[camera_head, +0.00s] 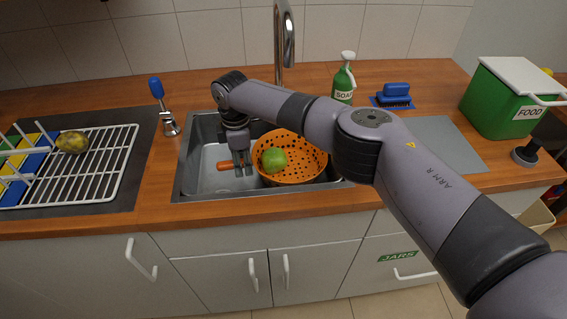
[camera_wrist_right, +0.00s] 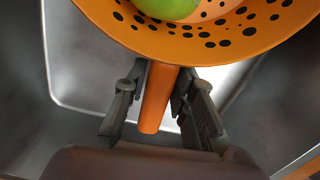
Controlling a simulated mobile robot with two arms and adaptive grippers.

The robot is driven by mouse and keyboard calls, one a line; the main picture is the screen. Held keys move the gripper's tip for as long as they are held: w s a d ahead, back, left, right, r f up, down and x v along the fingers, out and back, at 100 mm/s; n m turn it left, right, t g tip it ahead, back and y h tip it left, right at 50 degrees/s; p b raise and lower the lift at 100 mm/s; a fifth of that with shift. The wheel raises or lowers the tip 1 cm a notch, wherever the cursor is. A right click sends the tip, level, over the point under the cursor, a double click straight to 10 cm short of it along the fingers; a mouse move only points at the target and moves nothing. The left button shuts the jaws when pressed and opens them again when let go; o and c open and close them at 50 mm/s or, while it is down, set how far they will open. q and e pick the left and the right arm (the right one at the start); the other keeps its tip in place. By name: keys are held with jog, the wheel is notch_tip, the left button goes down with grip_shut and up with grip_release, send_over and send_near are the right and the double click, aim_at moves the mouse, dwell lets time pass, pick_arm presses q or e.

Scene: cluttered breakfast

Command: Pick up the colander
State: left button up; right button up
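The orange colander (camera_head: 303,162) with dark holes sits in the sink, and a green round fruit (camera_head: 274,159) lies in it. In the right wrist view the colander's bowl (camera_wrist_right: 205,42) fills the top, and its orange handle (camera_wrist_right: 157,100) points toward my gripper. My right gripper (camera_head: 240,168) reaches down into the sink at the handle on the bowl's left side. In the wrist view my right gripper's fingers (camera_wrist_right: 160,105) stand open on either side of the handle, with gaps visible. The fruit (camera_wrist_right: 168,6) is cut off at the top edge. My left gripper is not in view.
The steel sink (camera_head: 183,185) has raised walls around the colander. A faucet (camera_head: 284,40) rises behind it. A green soap bottle (camera_head: 344,82), a blue brush (camera_head: 396,92) and a green food bin (camera_head: 505,100) stand to the right. A white dish rack (camera_head: 105,165) is at left.

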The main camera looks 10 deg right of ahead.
grip_shut()
dwell(0.3)
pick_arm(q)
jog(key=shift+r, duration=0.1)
pick_arm(e)
jog(key=shift+r, duration=0.1)
